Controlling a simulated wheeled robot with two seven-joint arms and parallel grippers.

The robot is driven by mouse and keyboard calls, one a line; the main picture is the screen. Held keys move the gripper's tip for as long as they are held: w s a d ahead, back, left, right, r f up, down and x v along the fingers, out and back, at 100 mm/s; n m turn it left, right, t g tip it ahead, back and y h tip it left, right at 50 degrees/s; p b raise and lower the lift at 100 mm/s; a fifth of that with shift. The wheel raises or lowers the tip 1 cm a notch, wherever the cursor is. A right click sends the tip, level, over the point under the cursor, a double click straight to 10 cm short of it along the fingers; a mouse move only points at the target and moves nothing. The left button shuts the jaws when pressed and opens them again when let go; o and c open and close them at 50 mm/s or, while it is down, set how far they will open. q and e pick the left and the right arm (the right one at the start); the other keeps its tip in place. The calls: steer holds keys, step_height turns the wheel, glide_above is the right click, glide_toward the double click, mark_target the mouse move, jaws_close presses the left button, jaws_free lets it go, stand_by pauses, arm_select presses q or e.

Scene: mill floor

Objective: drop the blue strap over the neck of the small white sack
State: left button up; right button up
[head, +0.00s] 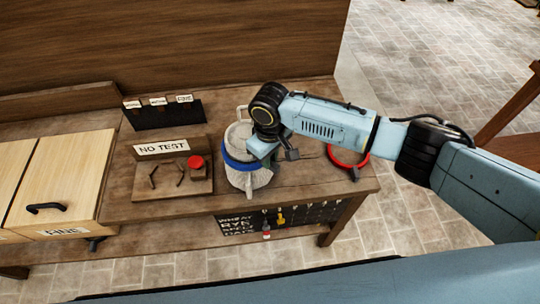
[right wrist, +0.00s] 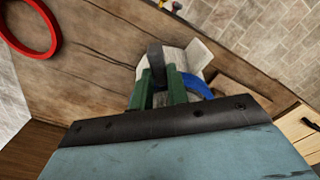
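The small white sack (head: 244,181) stands on the wooden bench in the head view, partly behind my right gripper; a pale part of it shows in the right wrist view (right wrist: 200,58). The blue strap (head: 240,166) crosses the front of the sack as a curved band; its far side is hidden. It also shows beside the fingers in the right wrist view (right wrist: 196,86). My right gripper (head: 279,147) is at the sack's right side. Its green fingers (right wrist: 157,78) are closed on the strap's dark tab. I cannot tell whether the strap rests on the sack. My left gripper is out of view.
A red strap (head: 347,158) lies to the right on the bench. A dark card rack (head: 162,114) is behind. Tags hang on the bench's front.

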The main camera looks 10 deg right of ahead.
steer(key=o, duration=0.5)
step_height(320, 180, up, 14)
steer(key=shift+f, duration=0.25)
steer(key=shift+f, duration=0.1)
stand_by(0.6)
